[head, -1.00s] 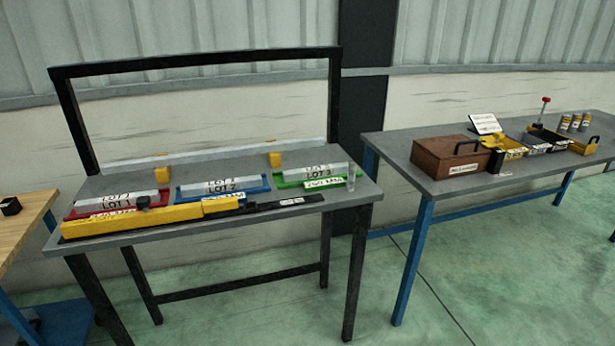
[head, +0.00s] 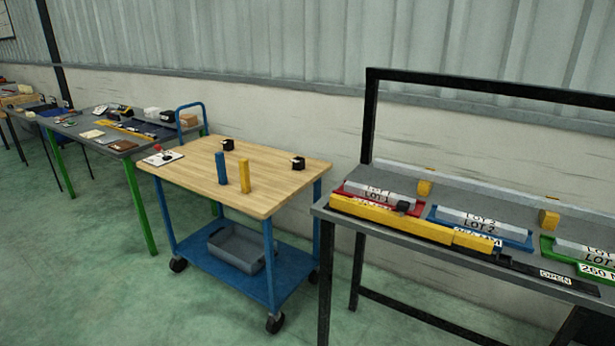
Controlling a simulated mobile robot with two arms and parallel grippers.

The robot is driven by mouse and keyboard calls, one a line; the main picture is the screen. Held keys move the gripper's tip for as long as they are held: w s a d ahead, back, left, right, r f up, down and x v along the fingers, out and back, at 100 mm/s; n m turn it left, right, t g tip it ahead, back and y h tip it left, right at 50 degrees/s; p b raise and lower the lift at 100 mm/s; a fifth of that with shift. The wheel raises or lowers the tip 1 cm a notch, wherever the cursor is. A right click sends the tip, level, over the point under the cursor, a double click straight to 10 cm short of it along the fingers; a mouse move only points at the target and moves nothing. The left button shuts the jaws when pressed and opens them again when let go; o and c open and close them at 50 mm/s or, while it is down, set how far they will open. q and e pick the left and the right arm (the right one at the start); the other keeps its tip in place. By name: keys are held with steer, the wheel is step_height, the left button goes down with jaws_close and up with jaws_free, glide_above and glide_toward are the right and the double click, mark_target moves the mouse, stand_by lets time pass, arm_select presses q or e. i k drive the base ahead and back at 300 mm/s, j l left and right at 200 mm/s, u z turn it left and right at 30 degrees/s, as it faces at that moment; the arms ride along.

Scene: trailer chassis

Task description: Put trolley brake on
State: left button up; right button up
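The trolley (head: 205,171) stands left of centre in the head view, with a wooden top, blue legs, a blue lower shelf (head: 205,278) and black castors (head: 275,323). A blue push handle (head: 190,118) rises at its far left end. On its top, near the left corner, is a white plate with a small red-knobbed lever (head: 159,149). It may be the brake control, but it is too small to tell its position. A blue block (head: 221,172) and a yellow block (head: 244,176) stand upright on the top. Neither of my grippers shows.
A grey bench (head: 455,255) with red, blue and green lot trays and a black frame stands close on the right. A green-legged table (head: 118,143) with small items is behind left. A grey bin (head: 236,247) sits on the trolley shelf. Green floor (head: 95,270) in front is clear.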

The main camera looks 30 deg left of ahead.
mark_target(158, 147)
steer(key=j+u, duration=0.1)
steer(key=u, duration=1.25)
steer(key=i+l, duration=0.05)
